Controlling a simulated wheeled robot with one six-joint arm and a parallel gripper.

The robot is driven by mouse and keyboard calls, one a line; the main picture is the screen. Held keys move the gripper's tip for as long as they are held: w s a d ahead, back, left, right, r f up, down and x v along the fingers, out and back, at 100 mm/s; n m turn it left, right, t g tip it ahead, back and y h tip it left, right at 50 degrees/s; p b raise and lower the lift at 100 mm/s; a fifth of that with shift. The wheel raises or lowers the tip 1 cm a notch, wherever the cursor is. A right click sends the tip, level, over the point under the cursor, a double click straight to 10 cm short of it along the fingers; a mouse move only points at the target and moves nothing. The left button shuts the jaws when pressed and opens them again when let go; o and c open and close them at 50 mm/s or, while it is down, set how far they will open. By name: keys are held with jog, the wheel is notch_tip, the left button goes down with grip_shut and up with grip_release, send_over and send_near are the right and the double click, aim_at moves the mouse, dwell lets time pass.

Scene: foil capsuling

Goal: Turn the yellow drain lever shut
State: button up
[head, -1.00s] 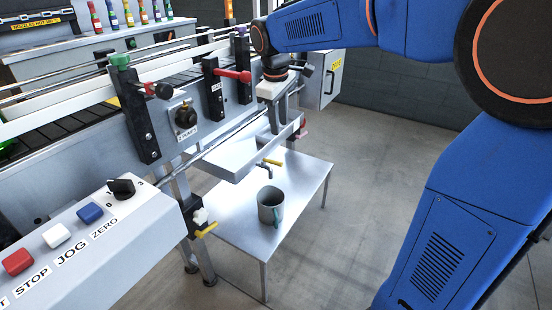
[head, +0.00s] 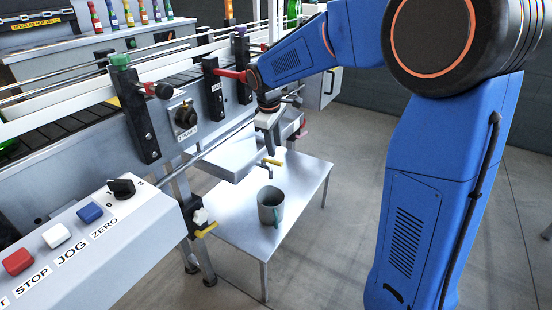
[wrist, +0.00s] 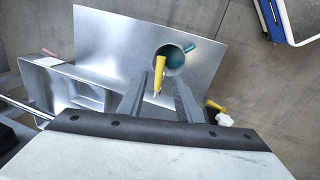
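The yellow drain lever (head: 272,162) sticks out at the drain spout under the steel tray (head: 232,158), above a grey-green mug (head: 268,212). In the wrist view the lever (wrist: 160,68) shows between and just beyond my fingertips, with the mug (wrist: 172,58) below it. My gripper (wrist: 160,88) is open, its two grey fingers apart on either side of the lever's line. In the head view my gripper (head: 269,140) hangs pointing down above the lever. Whether the fingers touch the lever cannot be told.
A second yellow lever (head: 206,229) with a white knob (head: 200,215) is on the machine's leg, nearer the camera. The mug stands on a low steel table (head: 236,229). The control box (head: 72,235) is at the lower left. Open floor lies to the right.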

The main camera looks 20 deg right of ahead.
aim_at(276, 163)
jog(key=f, duration=0.4)
jog(key=w+d+f, duration=0.1)
jog(key=f, duration=0.1)
jog(key=shift+f, duration=0.35)
grip_shut()
